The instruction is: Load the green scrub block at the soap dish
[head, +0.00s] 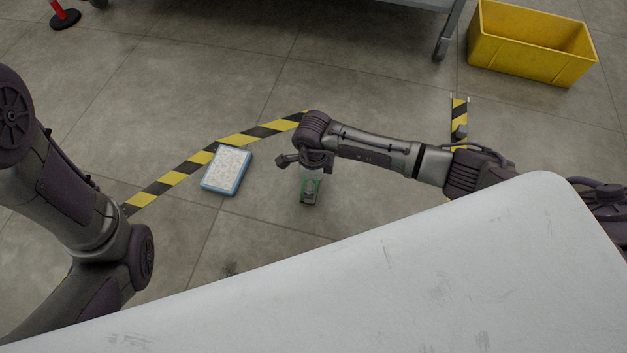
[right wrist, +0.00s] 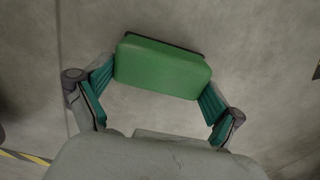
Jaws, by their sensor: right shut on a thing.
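The green scrub block (right wrist: 163,68) is a rounded green slab with a dark edge along its far side. My right gripper (right wrist: 160,85) is shut on it, with a teal-padded finger at each end. In the head view the right gripper (head: 310,187) points down over the floor, and the block shows only as a small green patch. A blue-rimmed flat piece with a speckled white top (head: 228,170) lies to its left, apart from it; I cannot tell whether this is the soap dish. My left arm shows at the left, but its gripper is out of view.
A pale scuffed surface (head: 420,270) with a rounded corner fills the front. Yellow-black floor tape (head: 170,182) runs behind the blue-rimmed piece. A yellow crate (head: 520,55) stands at the back right, beside a wheeled cart leg (head: 445,40). A red post (head: 60,12) stands back left.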

